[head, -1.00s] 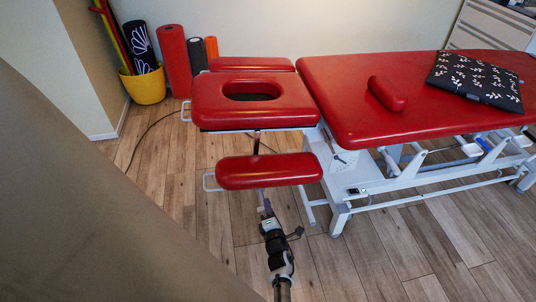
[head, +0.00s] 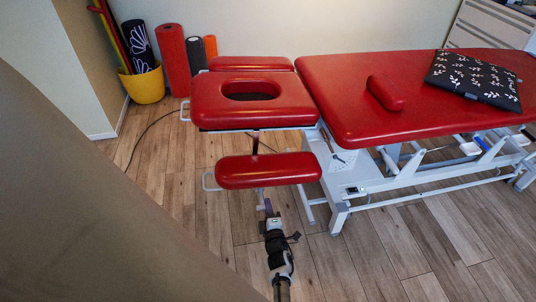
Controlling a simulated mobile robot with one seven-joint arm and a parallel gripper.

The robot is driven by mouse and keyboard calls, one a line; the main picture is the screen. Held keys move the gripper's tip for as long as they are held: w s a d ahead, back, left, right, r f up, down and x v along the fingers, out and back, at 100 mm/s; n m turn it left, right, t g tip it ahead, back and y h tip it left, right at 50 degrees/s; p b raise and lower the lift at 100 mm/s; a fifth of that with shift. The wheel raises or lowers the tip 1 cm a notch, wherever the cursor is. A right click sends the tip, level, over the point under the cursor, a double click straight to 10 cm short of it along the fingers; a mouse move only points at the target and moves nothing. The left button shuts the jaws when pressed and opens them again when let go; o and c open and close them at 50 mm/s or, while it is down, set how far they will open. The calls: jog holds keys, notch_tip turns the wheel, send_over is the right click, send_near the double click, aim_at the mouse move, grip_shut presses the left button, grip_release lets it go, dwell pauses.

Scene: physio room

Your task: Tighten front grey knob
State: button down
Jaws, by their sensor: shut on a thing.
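A red treatment table (head: 420,100) with a white metal frame stands across the middle and right. Its head section (head: 254,102) has an oval face hole. A red padded armrest (head: 268,170) is at the front, with a white side bar at its left end. My gripper (head: 266,206) reaches up from below, just under the front edge of this armrest, beside its post. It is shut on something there. The front grey knob cannot be made out; it is small and hidden by the gripper or the pad.
A red bolster (head: 387,93) and a dark patterned cushion (head: 474,79) lie on the table. A yellow bucket (head: 145,86) with rolled mats stands at the back left. A large brown surface (head: 90,220) fills the lower left. The wooden floor (head: 430,250) in front is clear.

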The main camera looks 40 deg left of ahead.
jog(key=shift+s+a+f, duration=0.1)
jog(key=shift+s+a, duration=0.1)
jog(key=shift+s, duration=0.15)
jog(key=c, duration=1.6)
grip_release()
jog(key=shift+o, duration=0.7)
jog(key=shift+w, duration=0.15)
jog(key=shift+d, duration=0.1)
jog(key=shift+d, duration=0.1)
